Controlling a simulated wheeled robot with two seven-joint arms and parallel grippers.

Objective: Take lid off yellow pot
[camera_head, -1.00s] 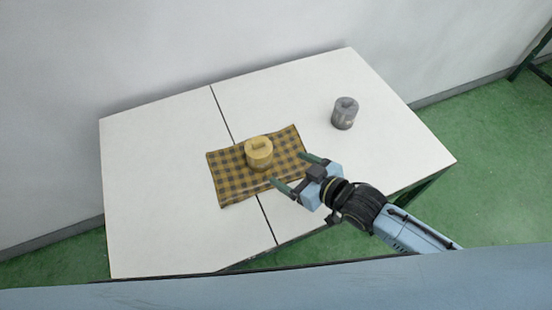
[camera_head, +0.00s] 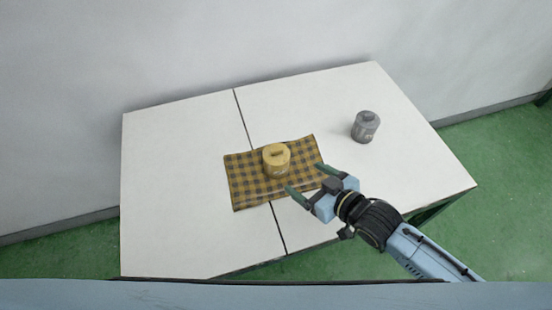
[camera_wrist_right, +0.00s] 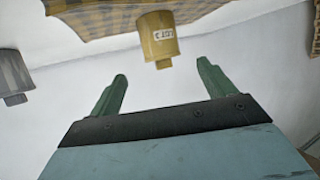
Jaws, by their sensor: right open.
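The yellow pot (camera_head: 277,163) stands upright on a yellow and dark checked cloth (camera_head: 242,188), with its lid (camera_head: 276,150) on top. The lid has a bar-like handle. In the right wrist view the pot (camera_wrist_right: 158,40) appears upside down, with a label on its side and the handle pointing down. My right gripper (camera_head: 303,178) is open and empty at the pot's lower right in the head view, its two green fingers (camera_wrist_right: 162,72) apart and pointing toward the pot without touching it. My left gripper is not in view.
A grey lidded pot (camera_head: 365,128) stands at the right of the white table (camera_head: 180,160); it also shows in the right wrist view (camera_wrist_right: 14,75). A dark seam crosses the table. The table's left side is clear. A wall stands behind it.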

